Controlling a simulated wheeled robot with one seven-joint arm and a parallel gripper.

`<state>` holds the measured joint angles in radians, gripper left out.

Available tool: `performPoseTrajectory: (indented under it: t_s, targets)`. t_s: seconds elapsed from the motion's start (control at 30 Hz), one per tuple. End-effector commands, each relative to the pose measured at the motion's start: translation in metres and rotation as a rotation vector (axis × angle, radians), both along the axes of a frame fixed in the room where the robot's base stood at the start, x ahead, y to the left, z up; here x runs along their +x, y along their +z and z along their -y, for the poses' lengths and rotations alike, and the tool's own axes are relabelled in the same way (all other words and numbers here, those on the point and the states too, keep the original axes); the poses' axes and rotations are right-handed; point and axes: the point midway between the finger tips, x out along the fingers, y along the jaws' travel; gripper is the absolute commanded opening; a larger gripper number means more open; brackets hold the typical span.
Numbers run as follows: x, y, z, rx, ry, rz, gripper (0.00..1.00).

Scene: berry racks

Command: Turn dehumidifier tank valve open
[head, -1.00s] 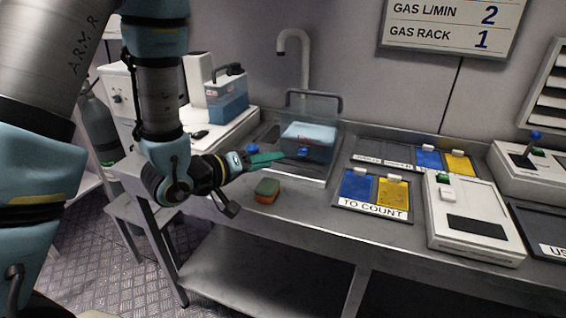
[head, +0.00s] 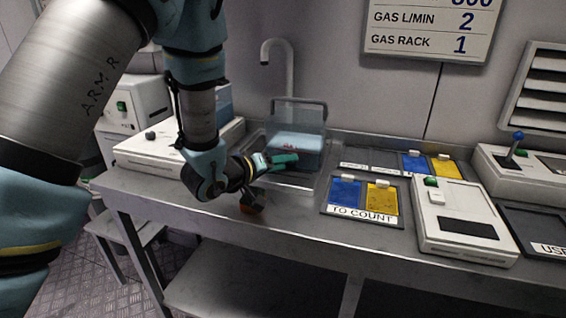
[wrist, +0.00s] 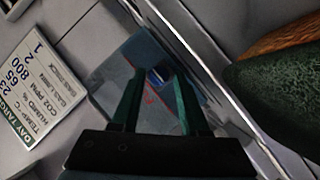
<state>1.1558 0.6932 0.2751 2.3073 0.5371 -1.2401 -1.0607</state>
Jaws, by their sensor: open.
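The clear dehumidifier tank (head: 297,138) with bluish water and a dark carrying handle stands upright in the sink below the tap. It also shows in the wrist view (wrist: 128,62), ahead of the fingers. My gripper (head: 291,158) is open, with green fingers pointing at the tank's lower front. In the wrist view the two fingers (wrist: 157,75) are apart with nothing held between them.
A sponge (head: 252,208) lies on the counter below my wrist, partly hidden; it looms large in the wrist view (wrist: 285,85). Right of the sink are a TO COUNT tray (head: 360,215) with blue and yellow cards and a white device (head: 462,215). The tap (head: 290,70) rises behind the tank.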

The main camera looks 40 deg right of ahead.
Motion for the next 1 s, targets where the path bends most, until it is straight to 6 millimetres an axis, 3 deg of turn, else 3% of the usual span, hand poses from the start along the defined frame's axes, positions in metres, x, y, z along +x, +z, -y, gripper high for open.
performPoseTrajectory:
  t_s: [0.23, 0.63, 1.0]
  targets:
    - [0.0000, -0.0001, 0.0007, 0.000, 0.000, 0.000, 0.44]
    - [0.0000, -0.0002, 0.0005, 0.000, 0.000, 0.000, 0.00]
    - [0.0000, 0.0000, 0.0003, 0.004, 0.000, 0.005, 0.00]
